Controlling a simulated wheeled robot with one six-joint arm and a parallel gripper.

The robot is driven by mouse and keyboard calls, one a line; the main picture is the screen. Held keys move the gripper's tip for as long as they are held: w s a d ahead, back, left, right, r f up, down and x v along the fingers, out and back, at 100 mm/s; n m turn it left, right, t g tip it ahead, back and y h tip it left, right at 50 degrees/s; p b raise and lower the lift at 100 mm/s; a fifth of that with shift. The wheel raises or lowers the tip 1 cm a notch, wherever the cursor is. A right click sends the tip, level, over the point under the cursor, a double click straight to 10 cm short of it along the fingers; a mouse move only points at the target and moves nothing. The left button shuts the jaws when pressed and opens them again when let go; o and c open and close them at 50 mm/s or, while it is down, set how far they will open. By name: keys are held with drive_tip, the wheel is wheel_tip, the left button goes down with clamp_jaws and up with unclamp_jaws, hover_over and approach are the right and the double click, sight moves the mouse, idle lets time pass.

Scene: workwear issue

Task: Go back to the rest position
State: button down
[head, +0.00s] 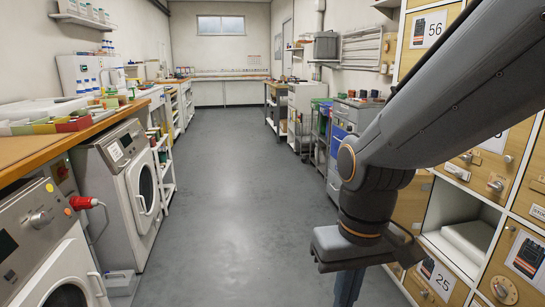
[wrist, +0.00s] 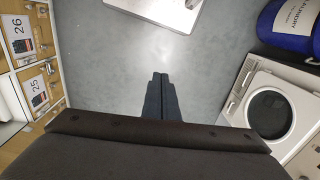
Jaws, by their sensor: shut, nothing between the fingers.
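My arm reaches in from the upper right of the head view and hangs down over the right side of the aisle. My gripper (head: 346,288) points down at the bottom of that view, partly cut off by the frame edge. In the wrist view the dark fingers of my gripper (wrist: 158,80) are together with nothing between them, above bare grey floor.
Numbered wooden lockers (head: 437,278) stand close on the right, one open compartment (head: 468,240) holding something pale. Washing machines (head: 128,190) line the left under a wooden counter (head: 30,150). The middle aisle (head: 225,190) is clear.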

drive_tip(key=d+r+m+p, duration=0.2)
drive_tip(key=d+r+p, duration=0.5)
drive_tip(key=p, duration=0.6)
drive_tip(key=shift+s+d+r+h, duration=0.2)
drive_tip(key=shift+r+h, duration=0.05)
drive_tip(key=shift+h, duration=0.05)
